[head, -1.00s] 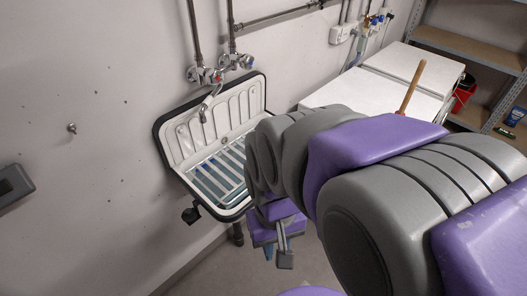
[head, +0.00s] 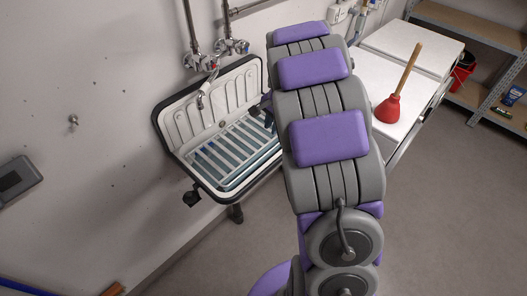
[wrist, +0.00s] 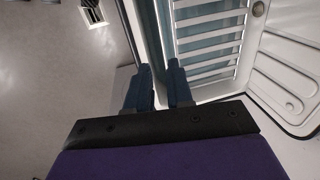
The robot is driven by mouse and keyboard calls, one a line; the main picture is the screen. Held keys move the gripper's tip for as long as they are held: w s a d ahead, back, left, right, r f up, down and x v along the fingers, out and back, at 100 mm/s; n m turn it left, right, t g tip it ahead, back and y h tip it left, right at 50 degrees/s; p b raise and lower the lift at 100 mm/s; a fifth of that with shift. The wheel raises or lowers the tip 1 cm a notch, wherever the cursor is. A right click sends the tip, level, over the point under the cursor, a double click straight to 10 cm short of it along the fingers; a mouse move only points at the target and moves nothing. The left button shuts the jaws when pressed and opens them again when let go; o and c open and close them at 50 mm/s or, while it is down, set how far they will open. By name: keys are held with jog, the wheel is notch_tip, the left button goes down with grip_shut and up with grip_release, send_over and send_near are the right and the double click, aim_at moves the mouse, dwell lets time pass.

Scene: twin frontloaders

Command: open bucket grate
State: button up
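The bucket grate (head: 240,152) is a white slatted rack lying flat over the basin of the white wall sink (head: 181,127), which has a dark rim. In the wrist view the grate's slats (wrist: 210,42) are at the upper middle, beyond my fingers. My gripper (wrist: 159,68) has two dark blue fingers held apart, with a gap between them and nothing clearly gripped. The fingertips are near the sink's side edge, beside the grate; I cannot tell if they touch it. In the head view my arm largely hides the gripper and covers the sink's right side.
A tap (head: 203,95) hangs over the sink from the wall. White-topped units (head: 385,70) stand to the right, with a red plunger (head: 390,108) on top. A metal shelf (head: 465,30) and red bucket (head: 461,76) are farther right. The right-hand floor is clear.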

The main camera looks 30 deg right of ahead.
aim_at(264, 156)
jog(key=w+f+b, duration=0.1)
jog(key=f, duration=0.4)
jog(key=w+f+b, duration=0.1)
jog(key=f, duration=0.5)
jog(key=w+a+f+b, duration=0.1)
jog(key=f+b, duration=0.1)
jog(key=f, duration=0.4)
jog(key=shift+w, duration=0.15)
jog(key=shift+a, duration=0.1)
jog(key=shift+c, duration=0.5)
grip_shut()
